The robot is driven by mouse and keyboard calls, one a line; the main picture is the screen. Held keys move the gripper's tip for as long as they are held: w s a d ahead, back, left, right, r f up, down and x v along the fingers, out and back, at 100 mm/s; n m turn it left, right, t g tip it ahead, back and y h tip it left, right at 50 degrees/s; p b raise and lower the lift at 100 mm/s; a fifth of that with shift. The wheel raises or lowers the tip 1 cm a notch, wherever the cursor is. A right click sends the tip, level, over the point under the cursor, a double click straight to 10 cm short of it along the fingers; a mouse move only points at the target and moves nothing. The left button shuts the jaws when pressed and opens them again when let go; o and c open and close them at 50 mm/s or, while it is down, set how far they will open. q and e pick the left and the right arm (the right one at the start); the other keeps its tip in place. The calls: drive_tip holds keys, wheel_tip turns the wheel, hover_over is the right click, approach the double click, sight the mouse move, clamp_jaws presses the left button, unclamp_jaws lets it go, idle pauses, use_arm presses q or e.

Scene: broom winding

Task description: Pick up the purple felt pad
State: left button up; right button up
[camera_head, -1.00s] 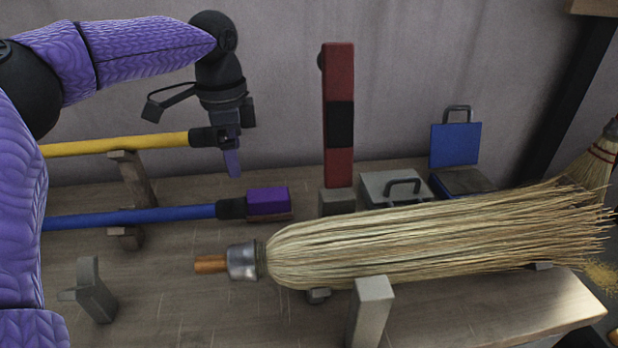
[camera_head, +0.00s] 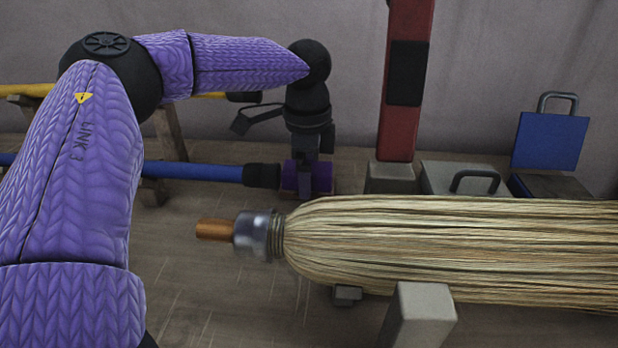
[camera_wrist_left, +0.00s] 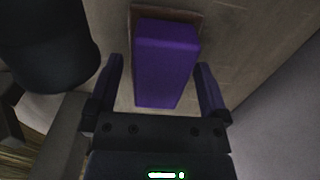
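The purple felt pad (camera_head: 321,178) is a small block at the back of the bench, at the right end of the blue-handled rod. In the left wrist view the pad (camera_wrist_left: 167,55) lies on a thin brown base (camera_wrist_left: 190,16). My left gripper (camera_head: 304,186) points down over it, and one finger covers part of it in the head view. In the wrist view the two fingers are apart, one on each side of the pad, with a gap visible on both sides. My right gripper is out of view.
A large straw broom head (camera_head: 450,245) lies in front and to the right, its metal collar near my gripper. A tall red post (camera_head: 408,130) stands to the right. The black rod end (camera_head: 262,175) is close on the left. A grey case (camera_head: 462,178) lies further right.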

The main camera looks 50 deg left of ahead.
use_arm(q)
drive_tip(key=c, duration=0.9)
clamp_jaws()
wheel_tip(320, 180, up, 10)
drive_tip(key=p, duration=0.5)
drive_tip(key=shift+r, duration=0.1)
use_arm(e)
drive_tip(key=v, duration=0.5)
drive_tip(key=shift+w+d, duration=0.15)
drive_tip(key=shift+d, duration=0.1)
use_arm(q)
drive_tip(key=shift+o, duration=1.9)
unclamp_jaws()
drive_tip(key=c, duration=0.5)
